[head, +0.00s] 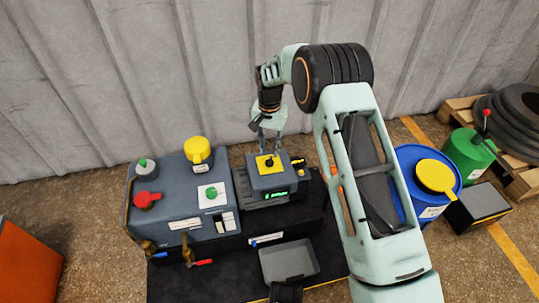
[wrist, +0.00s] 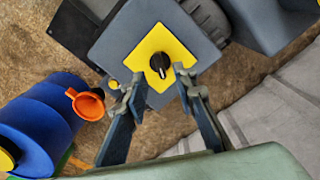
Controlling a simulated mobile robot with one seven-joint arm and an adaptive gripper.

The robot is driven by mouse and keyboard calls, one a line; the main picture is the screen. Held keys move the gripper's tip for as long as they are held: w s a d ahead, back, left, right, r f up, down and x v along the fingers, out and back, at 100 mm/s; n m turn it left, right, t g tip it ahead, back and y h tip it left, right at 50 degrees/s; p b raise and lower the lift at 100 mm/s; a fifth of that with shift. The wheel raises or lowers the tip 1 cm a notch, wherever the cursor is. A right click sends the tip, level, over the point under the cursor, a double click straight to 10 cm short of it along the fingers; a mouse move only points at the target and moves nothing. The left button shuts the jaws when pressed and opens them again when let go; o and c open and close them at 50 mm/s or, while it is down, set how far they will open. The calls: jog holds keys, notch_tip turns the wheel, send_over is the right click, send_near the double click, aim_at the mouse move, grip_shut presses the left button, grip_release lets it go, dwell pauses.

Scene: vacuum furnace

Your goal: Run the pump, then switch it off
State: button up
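The pump unit (head: 258,181) is a grey box with a small lit green display (head: 276,195) on its front; its text is too small to read. On its top is a yellow plate (head: 277,159) with a black rotary knob (head: 269,162). In the wrist view the knob (wrist: 159,64) sits on the yellow plate (wrist: 180,50), its pale pointer mark toward the lower part of the picture. My gripper (head: 270,145) points down above the knob. In the wrist view my gripper (wrist: 154,80) is open, its fingertips apart near the knob, holding nothing.
Left stands a larger grey cabinet (head: 150,215) with a red knob (head: 147,200), a yellow cap (head: 197,150) and a green button (head: 211,193). A grey tray (head: 289,262) lies in front. A blue drum (head: 410,160) and green can (head: 468,155) stand right. The corrugated wall (head: 180,80) is behind.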

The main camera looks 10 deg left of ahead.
aim_at(270, 159)
notch_tip(270, 159, up, 8)
jog(key=shift+f, duration=0.2)
dwell(0.4)
